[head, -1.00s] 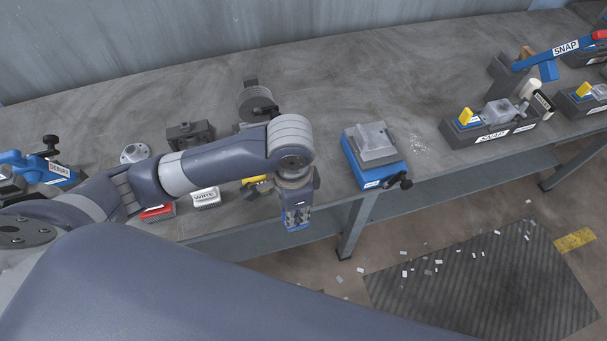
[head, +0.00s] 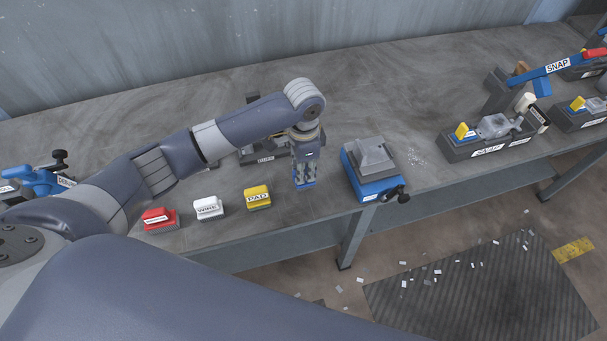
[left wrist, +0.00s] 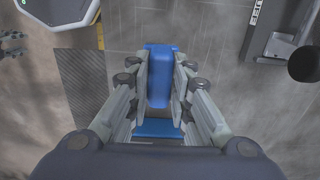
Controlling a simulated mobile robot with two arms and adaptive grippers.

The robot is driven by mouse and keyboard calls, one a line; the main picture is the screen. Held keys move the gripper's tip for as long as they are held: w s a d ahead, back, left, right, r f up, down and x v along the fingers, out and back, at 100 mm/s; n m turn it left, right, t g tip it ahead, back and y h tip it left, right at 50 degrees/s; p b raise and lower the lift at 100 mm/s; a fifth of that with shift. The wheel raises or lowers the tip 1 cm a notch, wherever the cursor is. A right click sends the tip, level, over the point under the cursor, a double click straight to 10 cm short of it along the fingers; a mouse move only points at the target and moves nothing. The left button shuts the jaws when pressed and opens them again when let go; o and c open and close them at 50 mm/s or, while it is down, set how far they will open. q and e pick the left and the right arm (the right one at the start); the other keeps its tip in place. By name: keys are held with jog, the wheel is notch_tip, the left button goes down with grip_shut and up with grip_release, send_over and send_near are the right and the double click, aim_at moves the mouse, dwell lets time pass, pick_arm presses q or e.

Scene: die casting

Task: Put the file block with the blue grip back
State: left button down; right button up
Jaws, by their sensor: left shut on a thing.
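My left gripper (head: 304,178) points down over the front part of the bench, between the yellow block and the blue vise. In the left wrist view the blue grip (left wrist: 158,75) sits between the two fingers. I cannot tell whether the block touches the bench. A yellow PAD block (head: 257,197), a white WIRE block (head: 208,208) and a red block (head: 159,220) stand in a row to its left. My right gripper is not in view.
The blue vise (head: 377,187) with a grey casting (head: 373,157) stands close to the right of the gripper. A dark fixture (head: 266,158) is partly hidden behind my arm. The bench edge is close in front.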

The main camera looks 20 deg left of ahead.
pick_arm(q)
notch_tip(320, 180, down, 2)
jog(key=shift+f+p, duration=0.2)
jog(key=shift+p, duration=0.3)
jog(key=shift+f, duration=0.5)
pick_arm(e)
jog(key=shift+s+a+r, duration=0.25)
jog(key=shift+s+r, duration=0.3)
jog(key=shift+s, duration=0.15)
pick_arm(q)
jog(key=c, duration=1.4)
grip_release()
jog(key=shift+f, duration=0.15)
jog(key=shift+c, duration=0.2)
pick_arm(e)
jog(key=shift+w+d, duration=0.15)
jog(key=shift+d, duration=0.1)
